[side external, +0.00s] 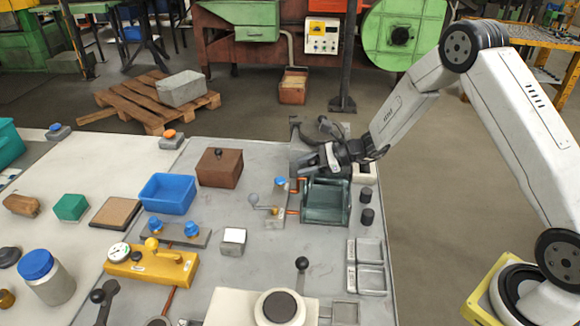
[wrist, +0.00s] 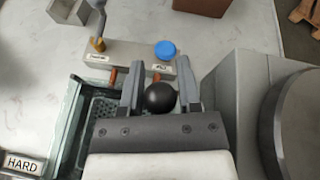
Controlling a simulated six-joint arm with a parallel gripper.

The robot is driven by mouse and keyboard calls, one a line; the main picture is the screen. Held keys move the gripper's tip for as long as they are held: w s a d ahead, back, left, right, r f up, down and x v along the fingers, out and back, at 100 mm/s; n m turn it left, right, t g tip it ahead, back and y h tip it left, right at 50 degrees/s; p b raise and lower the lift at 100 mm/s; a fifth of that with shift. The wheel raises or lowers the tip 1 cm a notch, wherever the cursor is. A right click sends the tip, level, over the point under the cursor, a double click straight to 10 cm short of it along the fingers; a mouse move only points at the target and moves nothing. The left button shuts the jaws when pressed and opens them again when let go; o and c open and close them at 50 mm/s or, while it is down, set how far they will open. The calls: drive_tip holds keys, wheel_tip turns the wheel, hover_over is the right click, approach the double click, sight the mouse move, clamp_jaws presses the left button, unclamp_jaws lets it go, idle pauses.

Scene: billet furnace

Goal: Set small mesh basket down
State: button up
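My gripper (side external: 318,160) is low over the far end of a grey-green, glass-sided tank (side external: 345,205). In the wrist view, its two fingers (wrist: 160,80) stand on either side of a black ball knob (wrist: 161,97). The knob almost fills the gap, but I cannot tell if both fingers press on it. A perforated grey mesh surface (wrist: 102,108), seemingly part of the small mesh basket, shows inside the tank, left of the fingers. The rest of the basket is hidden by my gripper. I cannot see whether it rests on the tank floor.
A valve block (wrist: 130,53) with a blue knob stands close beyond the fingertips. A large grey body (wrist: 240,95) stands close on the right in the wrist view. A HARD label (wrist: 22,164) is at lower left. A brown box (side external: 220,168) and blue bin (side external: 168,194) lie left of the tank.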

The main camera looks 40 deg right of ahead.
drive_tip(key=shift+o, duration=1.3)
drive_tip(key=shift+r, duration=0.1)
drive_tip(key=v, duration=1.2)
drive_tip(key=s+a+n+g+h, duration=0.3)
drive_tip(key=s+n+h, duration=0.2)
drive_tip(key=s+n, duration=0.4)
drive_tip(key=s+a+n+g+h, duration=0.2)
drive_tip(key=s+a+n+h, duration=0.2)
drive_tip(key=s+n, duration=0.5)
drive_tip(key=r+n+h, duration=0.1)
drive_tip(key=n, duration=0.4)
drive_tip(key=shift+s+g+h, duration=0.15)
drive_tip(key=shift+g+h, duration=0.25)
